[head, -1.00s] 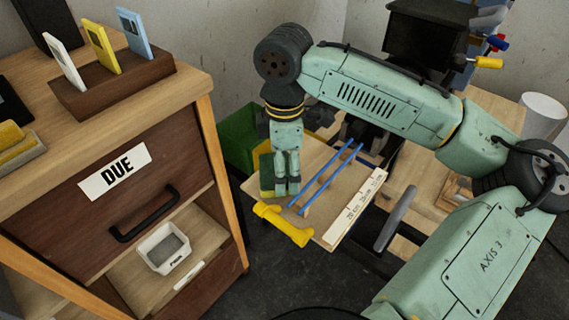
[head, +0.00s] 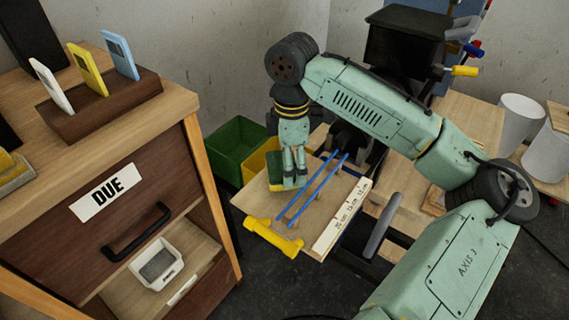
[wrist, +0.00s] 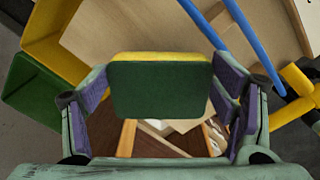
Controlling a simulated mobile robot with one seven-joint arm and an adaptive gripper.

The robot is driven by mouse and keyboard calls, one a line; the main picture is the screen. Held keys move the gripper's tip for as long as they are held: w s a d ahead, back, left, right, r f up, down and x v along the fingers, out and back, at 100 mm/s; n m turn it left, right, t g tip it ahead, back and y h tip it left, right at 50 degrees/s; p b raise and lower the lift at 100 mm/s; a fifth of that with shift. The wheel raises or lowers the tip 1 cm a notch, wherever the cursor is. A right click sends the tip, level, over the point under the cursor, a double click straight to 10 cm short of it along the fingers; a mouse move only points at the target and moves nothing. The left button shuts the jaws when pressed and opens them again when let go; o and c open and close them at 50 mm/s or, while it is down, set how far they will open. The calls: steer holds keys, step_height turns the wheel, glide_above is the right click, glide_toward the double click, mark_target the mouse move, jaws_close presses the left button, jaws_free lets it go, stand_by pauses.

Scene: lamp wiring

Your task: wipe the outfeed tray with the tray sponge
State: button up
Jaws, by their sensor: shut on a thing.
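The tray sponge, green with a yellow layer, is between my gripper's purple-padded fingers in the wrist view (wrist: 160,88). My gripper (head: 292,181) points down over the left part of the outfeed tray, shut on the sponge (head: 274,172). The outfeed tray (head: 322,208) is a pale wooden board with two blue rails and a printed scale strip along its right side. The sponge is left of the blue rails (head: 318,185). I cannot tell whether its underside touches the board. My fingers partly hide the sponge in the head view.
A yellow bar (head: 272,238) sits at the tray's front edge. A green bin (head: 235,145) and a yellow bin (head: 260,160) stand behind left. A wooden cabinet (head: 130,215) labelled DUE is at left. A grey bar (head: 383,225) lies right of the tray.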

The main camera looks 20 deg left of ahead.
mark_target(273, 183)
steer(key=shift+w+d+f, duration=0.15)
steer(key=shift+w+d, duration=0.15)
steer(key=shift+w, duration=0.45)
steer(key=shift+p, duration=0.45)
steer(key=shift+s+a+r+p, duration=0.1)
steer(key=shift+s+a+p, duration=0.2)
steer(key=shift+s, duration=0.45)
steer(key=shift+s+a+r+p, duration=0.1)
steer(key=shift+s+a+p, duration=0.15)
steer(key=shift+s, duration=0.55)
steer(key=shift+s+a+p, duration=0.25)
steer(key=shift+s+a, duration=0.05)
steer(key=shift+s, duration=0.45)
steer(key=shift+s+a+f+p, duration=0.15)
steer(key=shift+s+a, duration=0.1)
steer(key=shift+s, duration=0.5)
steer(key=shift+s+a+f+p, duration=0.15)
steer(key=shift+s+a, duration=0.1)
steer(key=shift+s, duration=0.45)
steer(key=shift+r, duration=0.1)
steer(key=shift+r+p, duration=0.95)
steer(key=shift+r, duration=2.1)
